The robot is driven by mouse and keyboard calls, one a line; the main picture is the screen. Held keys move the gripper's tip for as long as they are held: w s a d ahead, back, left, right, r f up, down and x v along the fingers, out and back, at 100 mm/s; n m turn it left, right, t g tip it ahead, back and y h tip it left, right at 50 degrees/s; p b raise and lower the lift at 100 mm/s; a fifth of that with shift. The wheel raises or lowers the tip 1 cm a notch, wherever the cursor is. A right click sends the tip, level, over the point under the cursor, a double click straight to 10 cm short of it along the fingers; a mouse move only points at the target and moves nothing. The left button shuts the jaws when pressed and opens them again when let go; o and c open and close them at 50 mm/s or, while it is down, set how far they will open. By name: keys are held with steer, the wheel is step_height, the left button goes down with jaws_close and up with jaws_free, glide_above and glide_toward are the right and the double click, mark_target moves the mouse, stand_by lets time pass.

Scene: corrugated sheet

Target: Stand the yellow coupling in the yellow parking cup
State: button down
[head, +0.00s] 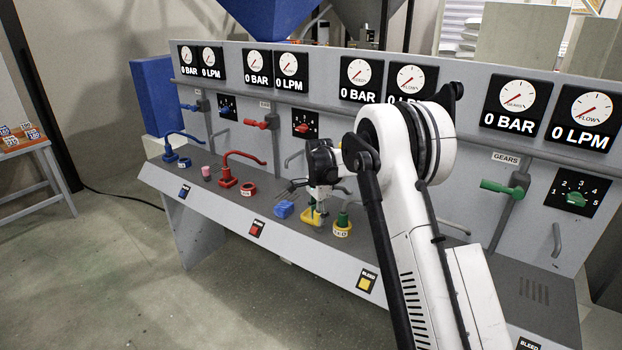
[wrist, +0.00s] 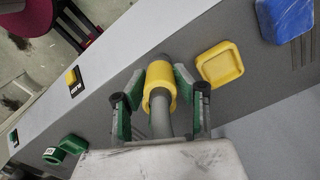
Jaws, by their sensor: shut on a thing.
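The yellow coupling (wrist: 160,78) is a round collar on a grey stem in the wrist view. My gripper (wrist: 160,92) is shut on it, with a green-padded finger on each side. In the head view my gripper (head: 328,207) points down over the bench, and the coupling is hard to separate from the fingers. A yellow ring with a white label (head: 342,232), seemingly the parking cup, sits at the right fingertip. The wrist view does not show it clearly. I cannot tell whether the coupling is over, in or beside it.
A shallow yellow square holder (wrist: 220,63) lies beside the coupling, with a blue block (head: 284,209) beyond. A green labelled cup (wrist: 65,148) is on the other side. Red (head: 227,179) and blue (head: 168,154) couplings stand farther left. The gauge panel rises behind the bench.

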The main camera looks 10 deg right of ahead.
steer(key=w+r+m+p, duration=0.2)
steer(key=w+r+m, duration=0.4)
steer(key=w+m, duration=0.3)
steer(key=shift+w+r+m+p, duration=0.3)
steer(key=shift+w+r+m, duration=0.1)
steer(key=shift+w, duration=0.45)
steer(key=shift+f+b, duration=1.95)
steer(key=shift+f, duration=0.95)
steer(key=shift+f+b, duration=1.75)
steer(key=shift+f, duration=0.05)
steer(key=c, duration=1.3)
jaws_free()
steer(key=shift+o, duration=0.2)
step_height(320, 180, up, 12)
